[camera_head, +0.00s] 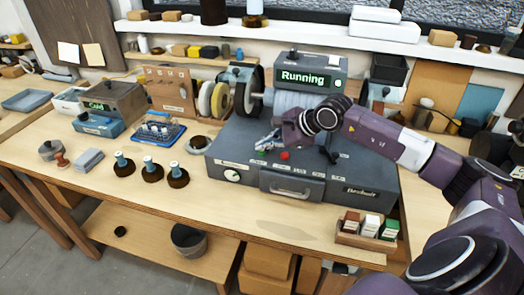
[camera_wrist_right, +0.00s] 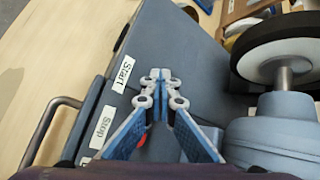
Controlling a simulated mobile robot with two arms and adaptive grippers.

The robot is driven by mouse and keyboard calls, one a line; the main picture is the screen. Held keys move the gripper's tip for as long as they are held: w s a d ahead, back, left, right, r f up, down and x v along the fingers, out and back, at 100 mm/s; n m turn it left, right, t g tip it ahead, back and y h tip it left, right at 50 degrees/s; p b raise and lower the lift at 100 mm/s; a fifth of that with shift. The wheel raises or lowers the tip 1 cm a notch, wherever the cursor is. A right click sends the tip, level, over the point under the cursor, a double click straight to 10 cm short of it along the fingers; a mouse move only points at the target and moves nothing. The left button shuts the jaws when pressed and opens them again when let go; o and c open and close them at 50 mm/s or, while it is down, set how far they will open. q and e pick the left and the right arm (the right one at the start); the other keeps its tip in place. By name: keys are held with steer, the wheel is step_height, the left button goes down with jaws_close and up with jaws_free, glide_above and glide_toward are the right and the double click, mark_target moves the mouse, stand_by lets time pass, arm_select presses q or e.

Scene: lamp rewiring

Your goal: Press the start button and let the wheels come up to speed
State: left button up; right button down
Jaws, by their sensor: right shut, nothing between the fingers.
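The grey-blue machine (camera_head: 330,185) stands on the bench, with a green display (camera_head: 303,78) on top reading "Running". A dark wheel (camera_head: 242,98) on its shaft shows at the left of the motor; it also shows in the wrist view (camera_wrist_right: 285,38). I cannot tell whether it spins. My right gripper (camera_head: 262,146) is shut and empty over the machine's front top. In the wrist view its fingertips (camera_wrist_right: 160,73) are beside the "Start" label (camera_wrist_right: 123,73); the start button is hidden beneath them. A red button (camera_head: 285,155) is near the "Stop" label (camera_wrist_right: 102,126).
Black round bases with blue-topped posts (camera_head: 152,170) stand left of the machine. A wooden box of small cartons (camera_head: 365,240) is at the front right. A blue tray (camera_head: 158,133) and a grey device (camera_head: 110,105) are at the left. Bare bench lies in front of the machine.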

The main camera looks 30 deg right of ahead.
mark_target(264, 152)
steer(key=shift+r, duration=0.85)
steer(key=shift+r+p, duration=1.45)
steer(key=shift+r, duration=1.1)
steer(key=shift+f, duration=0.15)
